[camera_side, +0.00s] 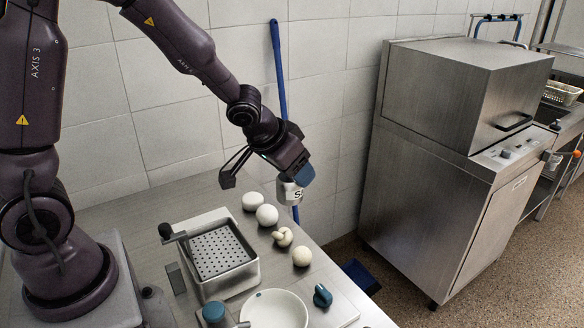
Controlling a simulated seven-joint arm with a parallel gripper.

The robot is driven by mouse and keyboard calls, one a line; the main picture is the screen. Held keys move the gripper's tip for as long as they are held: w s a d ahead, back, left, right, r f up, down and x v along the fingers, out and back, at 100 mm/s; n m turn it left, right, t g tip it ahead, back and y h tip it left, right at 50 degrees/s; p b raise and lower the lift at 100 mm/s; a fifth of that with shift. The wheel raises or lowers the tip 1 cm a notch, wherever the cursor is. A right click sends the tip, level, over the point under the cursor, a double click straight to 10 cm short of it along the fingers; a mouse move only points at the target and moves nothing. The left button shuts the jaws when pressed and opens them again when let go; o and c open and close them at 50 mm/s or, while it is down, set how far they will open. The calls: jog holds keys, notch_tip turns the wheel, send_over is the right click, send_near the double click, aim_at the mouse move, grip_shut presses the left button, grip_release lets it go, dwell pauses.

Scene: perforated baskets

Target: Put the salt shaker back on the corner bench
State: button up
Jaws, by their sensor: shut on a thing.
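The salt shaker (289,193) is a small pale cylinder with dark lettering that begins with "S". My gripper (292,180) is shut on it and holds it in the air, above the back right part of the steel bench (181,205). The shaker hangs below the gripper and looks slightly tilted. Its upper part is hidden by the gripper. I cannot tell which part of the bench is the corner bench.
Several white rounded items, one of them knotted (283,237), line the bench's right side. A blue pole (278,70) leans behind. A steel machine (440,180) stands right.

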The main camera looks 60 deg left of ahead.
jog(key=shift+a+f+n, duration=0.3)
jog(key=shift+f, duration=0.25)
jog(key=s+a+f+n+g+y, duration=0.1)
jog(key=s+a+f+n+y, duration=0.2)
jog(key=a, duration=0.7)
jog(key=s+a+f+n+g+y, duration=0.1)
jog(key=s+a+n+g, duration=0.1)
jog(key=a+n, duration=0.5)
jog(key=s+a+f+n+g+y, duration=0.1)
jog(key=s+a+f+n, duration=0.15)
jog(key=a, duration=0.95)
jog(key=shift+m, duration=0.45)
jog(key=shift+s+f, duration=0.2)
jog(key=shift+f, duration=3.75)
jog(key=shift+f, duration=0.55)
jog(key=o, duration=1.1)
jog(key=shift+r, duration=0.1)
jog(key=shift+r, duration=3.95)
